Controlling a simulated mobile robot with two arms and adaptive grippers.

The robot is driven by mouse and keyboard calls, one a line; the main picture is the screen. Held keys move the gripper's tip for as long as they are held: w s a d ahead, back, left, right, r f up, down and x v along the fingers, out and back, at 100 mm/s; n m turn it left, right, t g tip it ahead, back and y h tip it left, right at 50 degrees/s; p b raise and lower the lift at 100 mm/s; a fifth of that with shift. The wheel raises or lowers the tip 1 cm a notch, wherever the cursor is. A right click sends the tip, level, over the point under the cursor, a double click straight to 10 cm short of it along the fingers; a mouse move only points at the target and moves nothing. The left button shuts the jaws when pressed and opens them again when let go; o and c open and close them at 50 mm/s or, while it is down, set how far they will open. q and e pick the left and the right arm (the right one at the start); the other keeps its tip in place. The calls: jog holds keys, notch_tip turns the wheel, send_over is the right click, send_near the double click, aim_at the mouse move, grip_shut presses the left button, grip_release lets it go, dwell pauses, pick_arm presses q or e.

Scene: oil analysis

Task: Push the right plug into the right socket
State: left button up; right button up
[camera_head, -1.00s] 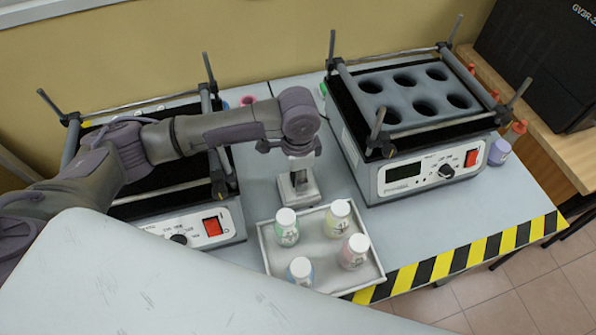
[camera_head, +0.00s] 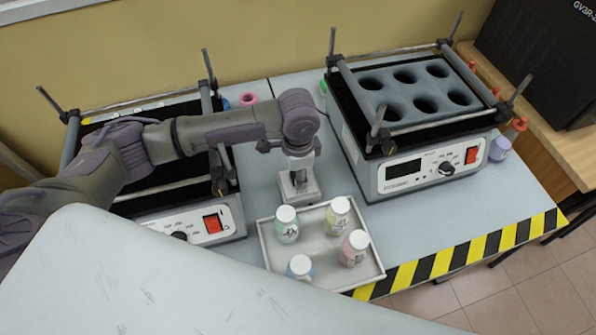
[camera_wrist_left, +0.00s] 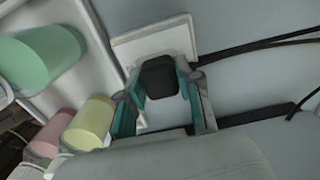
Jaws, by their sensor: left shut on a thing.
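My left gripper (camera_head: 298,180) points down over a white socket block (camera_head: 311,196) on the table between the two heater units. In the left wrist view, my left gripper (camera_wrist_left: 165,100) is shut on a black plug (camera_wrist_left: 159,78), with a teal-edged finger on each side of it. The plug is at the white socket block (camera_wrist_left: 150,40), which is partly hidden behind it. I cannot tell how deep the plug sits. Black cables (camera_wrist_left: 265,44) run off to the right. My right gripper is not in view.
A white tray (camera_head: 322,288) with several capped bottles stands just in front of the socket block. One heater unit (camera_head: 432,175) is to the right, another (camera_head: 213,224) to the left under my arm. A striped edge (camera_head: 468,250) marks the table's front right.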

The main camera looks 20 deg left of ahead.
pick_arm(q)
jog(key=o, duration=1.1)
jog(key=shift+o, duration=0.2)
notch_tip(320, 180, up, 12)
jog(key=shift+f, duration=0.15)
